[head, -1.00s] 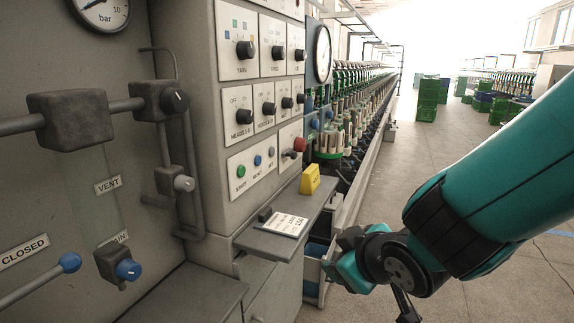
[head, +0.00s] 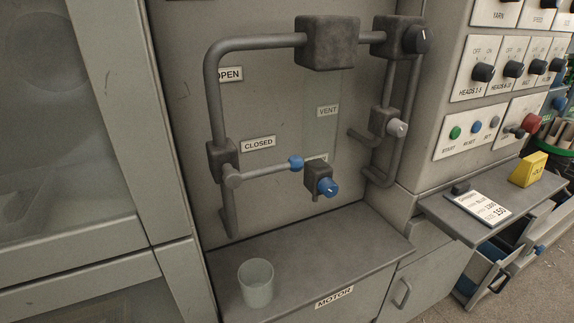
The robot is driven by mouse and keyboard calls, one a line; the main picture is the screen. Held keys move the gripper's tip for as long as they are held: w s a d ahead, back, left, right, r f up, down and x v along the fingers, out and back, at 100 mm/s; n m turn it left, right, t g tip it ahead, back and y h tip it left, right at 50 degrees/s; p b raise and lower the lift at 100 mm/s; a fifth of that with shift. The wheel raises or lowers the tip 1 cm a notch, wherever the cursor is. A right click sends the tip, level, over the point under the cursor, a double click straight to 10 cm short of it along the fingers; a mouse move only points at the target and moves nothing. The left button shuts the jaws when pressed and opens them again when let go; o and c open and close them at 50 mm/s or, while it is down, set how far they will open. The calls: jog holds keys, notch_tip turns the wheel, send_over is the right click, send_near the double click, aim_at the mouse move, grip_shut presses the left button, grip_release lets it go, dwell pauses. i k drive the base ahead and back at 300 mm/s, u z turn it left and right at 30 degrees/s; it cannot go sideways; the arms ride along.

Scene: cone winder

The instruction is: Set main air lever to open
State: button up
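The main air lever (head: 262,172) is a grey rod with a blue ball at its right end. It pivots on a grey valve body (head: 222,161) at the left of the pipe loop. The lever lies nearly level, its ball slightly raised, just below the CLOSED label (head: 258,143). The OPEN label (head: 230,74) is higher up, partly covered by the vertical pipe. My gripper does not show in the head view now.
A blue drain knob (head: 327,187) sits right of the lever's ball. A pale cup (head: 256,283) stands on the MOTOR ledge (head: 350,250) below. A control panel (head: 490,90), a shelf with a yellow block (head: 528,169) and an open drawer (head: 490,268) are at the right.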

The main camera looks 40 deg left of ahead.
aim_at(232, 178)
jog(key=u, duration=1.65)
jog(key=k, duration=0.45)
jog(key=z, duration=0.65)
jog(key=i, duration=0.45)
jog(key=u, duration=0.05)
